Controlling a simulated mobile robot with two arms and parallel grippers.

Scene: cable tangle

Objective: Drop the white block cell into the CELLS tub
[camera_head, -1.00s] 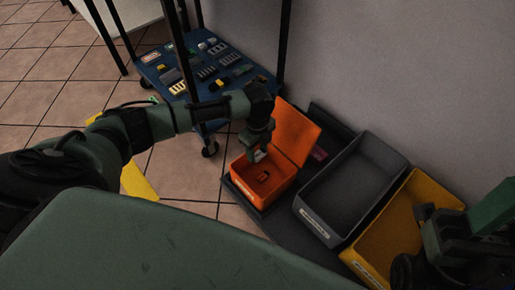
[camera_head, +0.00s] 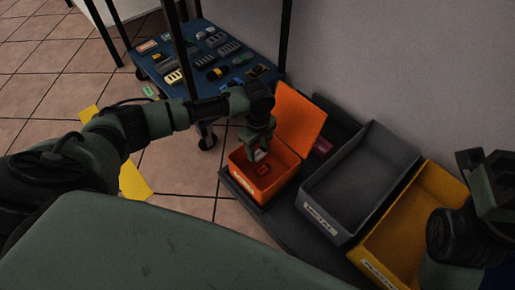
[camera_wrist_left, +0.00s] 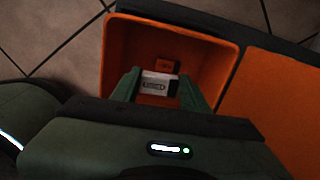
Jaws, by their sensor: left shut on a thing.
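The white block cell (camera_wrist_left: 158,84) is between the fingers of my left gripper (camera_wrist_left: 157,88) in the left wrist view. In the head view it shows as a small pale spot (camera_head: 260,154) below the gripper (camera_head: 259,150). My left gripper is shut on it, over the open orange tub (camera_head: 248,184). An orange-red block (camera_wrist_left: 167,64) lies inside that tub. The orange tub's lid (camera_head: 299,116) stands up at its back. The tub's front label is too small to read. My right gripper (camera_head: 483,170) is at the right edge, over the yellow tub; its jaw state is unclear.
A grey tub (camera_head: 365,180) and a yellow tub (camera_head: 433,186) stand right of the orange one on a dark base. A blue cart shelf (camera_head: 238,75) with several small parts is behind, its dark posts close to my left arm. A wall rises behind the tubs.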

